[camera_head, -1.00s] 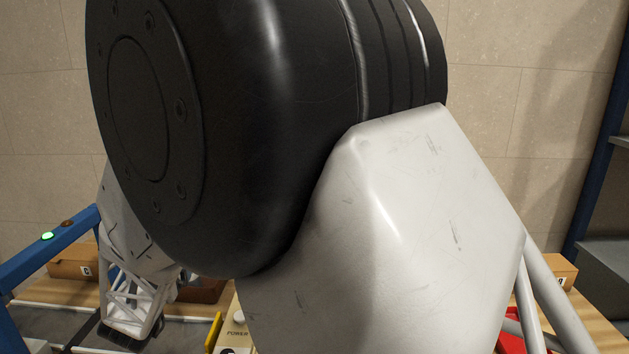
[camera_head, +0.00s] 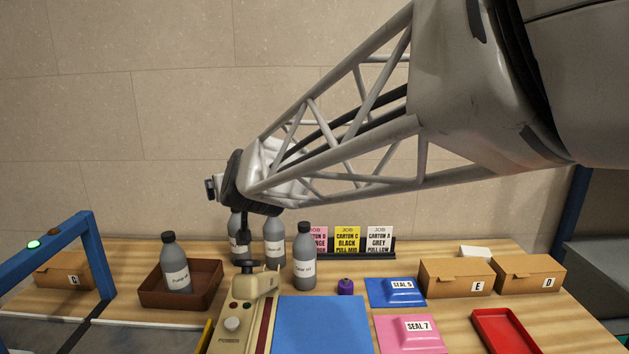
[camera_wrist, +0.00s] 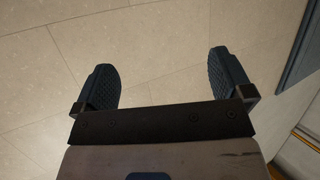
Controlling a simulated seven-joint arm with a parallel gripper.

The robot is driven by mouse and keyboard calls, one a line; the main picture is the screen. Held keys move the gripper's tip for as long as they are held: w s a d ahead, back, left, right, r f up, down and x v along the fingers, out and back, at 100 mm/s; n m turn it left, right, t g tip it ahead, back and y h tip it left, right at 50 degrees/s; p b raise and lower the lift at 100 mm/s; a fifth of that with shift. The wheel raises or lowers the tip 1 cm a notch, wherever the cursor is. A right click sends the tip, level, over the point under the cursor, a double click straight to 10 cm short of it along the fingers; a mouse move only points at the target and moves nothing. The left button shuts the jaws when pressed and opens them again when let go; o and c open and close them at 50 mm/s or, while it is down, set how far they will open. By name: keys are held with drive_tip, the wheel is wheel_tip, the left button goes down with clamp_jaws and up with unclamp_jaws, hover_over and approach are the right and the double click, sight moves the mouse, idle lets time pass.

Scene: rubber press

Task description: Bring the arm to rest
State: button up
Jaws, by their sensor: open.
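My gripper (camera_wrist: 170,85) is open and empty in the wrist view. Its two dark ridged fingers stand wide apart, with only tiled floor or wall between them. In the head view my arm reaches from the upper right to the left, and its white lattice forearm is raised above the bench. The forearm's dark end is above the bottles at the back. The gripper's fingers cannot be made out in the head view.
The wooden bench (camera_head: 455,315) holds a beige press (camera_head: 240,315), a brown tray (camera_head: 205,290) with a bottle (camera_head: 175,265), more grey bottles (camera_head: 304,258), a blue mat (camera_head: 320,325), seal pads (camera_head: 408,335), cartons (camera_head: 457,278) and a red tray (camera_head: 505,330). A blue frame (camera_head: 60,240) stands left.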

drive_tip(key=s+d+f+m+g+h, duration=0.2)
drive_tip(key=s+d+f, duration=0.3)
drive_tip(key=s+d, duration=0.5)
drive_tip(key=s+d+f+m+g+h, duration=0.2)
drive_tip(key=s+d+f+g, duration=0.2)
drive_tip(key=s+d, duration=0.7)
drive_tip(key=s+d+f+m+g+h, duration=0.1)
drive_tip(key=s+d+f+g+h, duration=0.1)
drive_tip(key=s+d+f, duration=0.4)
drive_tip(key=s+d+g, duration=0.1)
drive_tip(key=s+d, duration=0.3)
drive_tip(key=d, duration=0.4)
drive_tip(key=shift+s+f+m+g+h, duration=0.25)
drive_tip(key=shift+s+m+g+h, duration=0.05)
drive_tip(key=shift+s+m+g, duration=0.1)
